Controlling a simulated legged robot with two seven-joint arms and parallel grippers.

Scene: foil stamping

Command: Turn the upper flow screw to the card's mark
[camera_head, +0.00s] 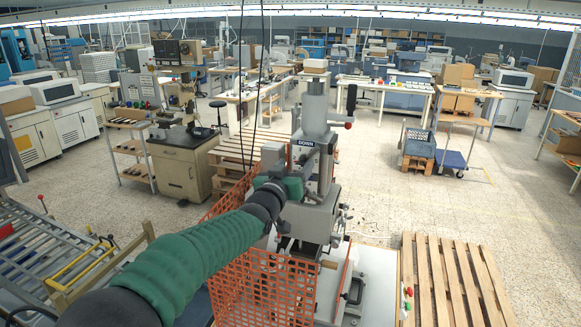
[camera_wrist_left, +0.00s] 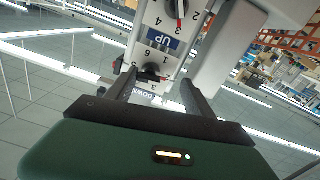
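The grey stamping machine (camera_head: 318,115) stands upright ahead of me, with a "DOWN" label on its front. In the left wrist view its pale panel (camera_wrist_left: 146,48) carries two numbered dials, with a blue "UP" label between them. The upper dial's screw (camera_wrist_left: 178,8) has a red mark and is cut by the top edge. The lower dial's dark screw (camera_wrist_left: 150,77) lies between my finger tips in the picture. My left gripper (camera_wrist_left: 159,78) is open, its fingers apart on either side of that screw; contact cannot be seen. I cannot make out the card. My right gripper is out of view.
Orange mesh fencing (camera_head: 250,284) stands close below my left arm. A wooden pallet (camera_head: 450,285) lies at the lower right. A roller conveyor (camera_head: 40,258) is at the lower left. Open floor (camera_head: 385,185) lies right of the machine.

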